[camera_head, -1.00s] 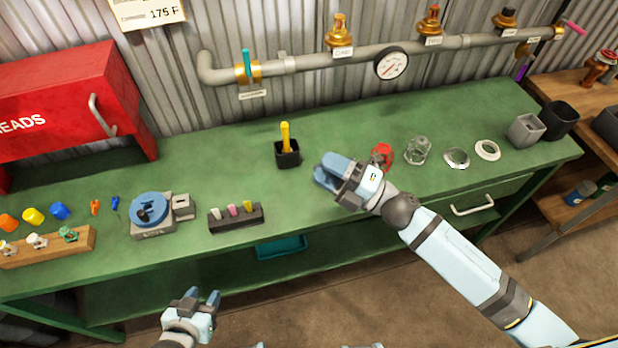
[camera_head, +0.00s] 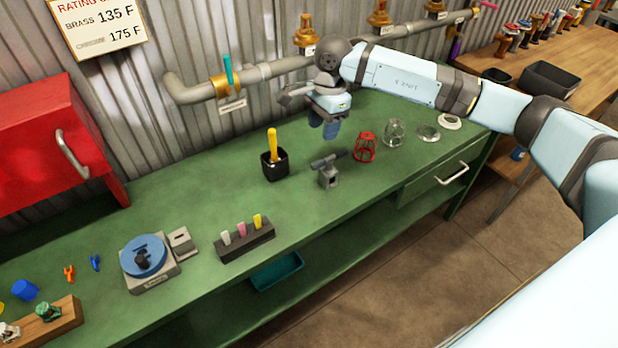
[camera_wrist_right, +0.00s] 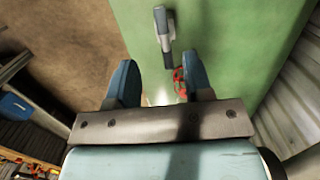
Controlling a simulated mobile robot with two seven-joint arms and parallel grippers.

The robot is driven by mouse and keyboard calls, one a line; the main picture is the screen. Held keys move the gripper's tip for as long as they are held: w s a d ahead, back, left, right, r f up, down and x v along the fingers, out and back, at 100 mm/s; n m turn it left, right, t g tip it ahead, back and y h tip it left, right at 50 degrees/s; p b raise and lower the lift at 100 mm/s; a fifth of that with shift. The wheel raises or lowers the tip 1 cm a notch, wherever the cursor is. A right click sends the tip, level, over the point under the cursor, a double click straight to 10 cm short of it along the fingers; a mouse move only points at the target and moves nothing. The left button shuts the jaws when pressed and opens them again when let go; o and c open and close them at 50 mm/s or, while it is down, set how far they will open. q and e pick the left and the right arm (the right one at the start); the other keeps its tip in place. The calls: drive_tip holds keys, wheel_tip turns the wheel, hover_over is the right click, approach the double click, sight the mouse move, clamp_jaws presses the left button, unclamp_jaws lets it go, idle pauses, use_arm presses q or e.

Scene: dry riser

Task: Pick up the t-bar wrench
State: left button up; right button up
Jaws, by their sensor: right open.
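The t-bar wrench (camera_head: 329,159) appears as a dark bar lying across a small grey block (camera_head: 328,179) on the green bench. In the right wrist view the wrench (camera_wrist_right: 161,20) shows near the top centre, beyond the fingertips. My right gripper (camera_head: 330,128) points down above the bench, behind and above the wrench and apart from it. In the right wrist view its two fingers (camera_wrist_right: 160,80) are spread with nothing held between them. My left gripper is out of the head view.
A red cage-like guard (camera_head: 365,147) stands close right of the wrench, with a clear one (camera_head: 394,133) beyond. A black cup (camera_head: 276,166) with a yellow handle stands left. The pipe (camera_head: 270,72) runs along the wall behind. The bench front near the wrench is clear.

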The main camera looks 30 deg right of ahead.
sight(330, 156)
drive_tip(key=shift+h, duration=0.7)
drive_tip(key=f, duration=0.2)
drive_tip(key=d+f, duration=0.1)
drive_tip(key=f, duration=0.2)
drive_tip(key=d+f, duration=0.1)
drive_tip(key=f, duration=0.1)
drive_tip(key=shift+w+d+f, duration=0.15)
drive_tip(key=shift+w+f, duration=0.05)
drive_tip(key=shift+w, duration=0.2)
drive_tip(key=shift+s+d+f+p, duration=0.15)
drive_tip(key=shift+f+p, duration=0.1)
drive_tip(key=shift+f, duration=1.1)
drive_tip(key=shift+s+a+f+p, duration=0.1)
drive_tip(key=shift+s+f+p, duration=0.1)
drive_tip(key=shift+f, duration=1.1)
clamp_jaws()
